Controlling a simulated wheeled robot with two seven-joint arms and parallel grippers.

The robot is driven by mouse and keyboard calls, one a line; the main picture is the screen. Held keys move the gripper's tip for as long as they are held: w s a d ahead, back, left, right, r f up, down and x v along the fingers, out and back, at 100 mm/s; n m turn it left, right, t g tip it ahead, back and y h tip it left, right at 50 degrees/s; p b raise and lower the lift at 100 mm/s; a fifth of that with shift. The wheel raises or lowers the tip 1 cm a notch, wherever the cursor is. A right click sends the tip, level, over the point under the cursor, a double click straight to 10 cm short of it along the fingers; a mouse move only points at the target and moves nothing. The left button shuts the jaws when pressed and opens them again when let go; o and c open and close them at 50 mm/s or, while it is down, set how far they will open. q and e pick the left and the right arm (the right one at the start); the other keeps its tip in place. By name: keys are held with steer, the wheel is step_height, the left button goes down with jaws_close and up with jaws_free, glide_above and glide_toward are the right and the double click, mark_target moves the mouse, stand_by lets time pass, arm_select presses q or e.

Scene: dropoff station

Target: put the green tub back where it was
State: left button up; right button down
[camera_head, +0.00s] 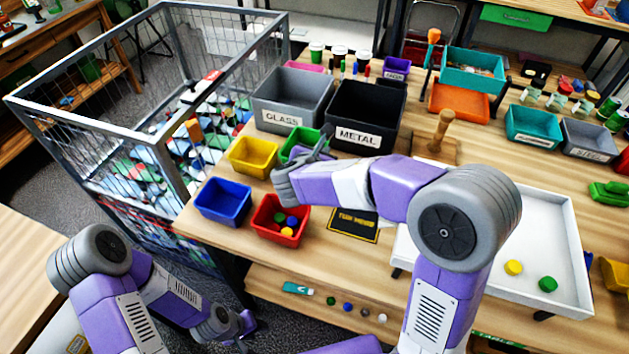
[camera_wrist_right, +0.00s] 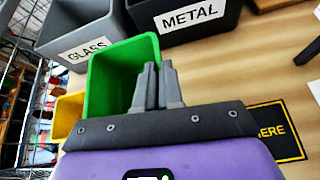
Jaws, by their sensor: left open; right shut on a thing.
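The green tub (camera_head: 294,139) is in front of the GLASS and METAL bins, just right of the yellow tub. It also shows in the right wrist view (camera_wrist_right: 107,78), empty as far as I see inside. My right gripper (camera_head: 322,146) is shut on its right-hand wall; the fingers (camera_wrist_right: 158,84) show close together there. My arm hides part of the tub in the head view, and I cannot tell whether its base touches the table. My left gripper (camera_head: 243,328) is open and empty, low beside the table's front.
The yellow tub (camera_head: 248,166), blue tub (camera_head: 226,193) and red tub (camera_head: 265,222) with coloured pieces stand close by. The GLASS bin (camera_head: 281,117) and METAL bin (camera_head: 358,134) stand behind. A black mat (camera_head: 352,228) and white tray (camera_head: 562,238) lie to the right. A wire cage (camera_head: 85,125) borders the left.

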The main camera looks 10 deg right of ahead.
step_height(320, 180, down, 8)
steer(key=b, duration=0.2)
steer(key=shift+w+r+b, duration=0.1)
steer(key=shift+r+b, duration=0.15)
steer(key=shift+b, duration=0.05)
steer(key=shift+r, duration=0.1)
steer(key=shift+f, duration=0.2)
steer(key=c, duration=1.3)
jaws_free()
